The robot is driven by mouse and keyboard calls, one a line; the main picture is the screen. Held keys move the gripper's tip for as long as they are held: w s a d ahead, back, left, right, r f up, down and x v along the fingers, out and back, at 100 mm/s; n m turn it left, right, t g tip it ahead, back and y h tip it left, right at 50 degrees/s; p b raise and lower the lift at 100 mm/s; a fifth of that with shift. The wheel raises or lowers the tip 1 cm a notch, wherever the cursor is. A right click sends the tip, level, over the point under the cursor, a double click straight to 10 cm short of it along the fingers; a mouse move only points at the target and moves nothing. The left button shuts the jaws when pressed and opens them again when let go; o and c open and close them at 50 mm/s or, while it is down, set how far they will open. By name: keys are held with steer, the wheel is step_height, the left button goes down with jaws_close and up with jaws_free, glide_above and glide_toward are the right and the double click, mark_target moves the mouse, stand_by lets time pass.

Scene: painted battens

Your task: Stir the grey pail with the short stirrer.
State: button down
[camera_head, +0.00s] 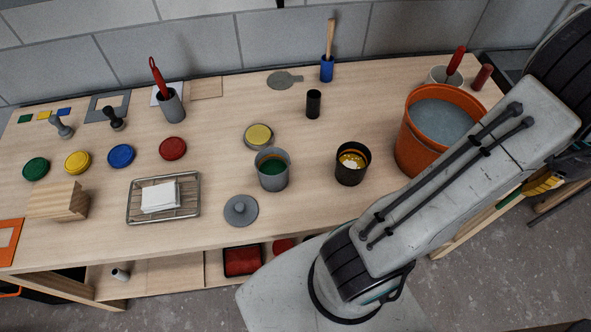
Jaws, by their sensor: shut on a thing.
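The grey pail (272,171) stands open and upright near the middle of the table, with green paint inside. A grey round lid with a knob (240,210) lies on the table in front of it, to the left. I cannot pick out the short stirrer for certain. A wooden-handled stick (330,36) stands in a blue cup (327,69) at the back. Red-handled tools (158,77) stand in a grey cup (172,106) at the back left. My gripper is out of view; my arm crosses the right side of the picture.
A black can with yellow paint (350,172) stands right of the pail. An orange bucket of water (410,150) is partly behind my arm. A wire rack with white cloths (133,211), a wooden block (58,201) and several coloured discs are on the left. A small black cylinder (313,104) stands behind.

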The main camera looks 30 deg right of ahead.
steer(key=shift+r, duration=2)
steer(key=shift+s, duration=0.15)
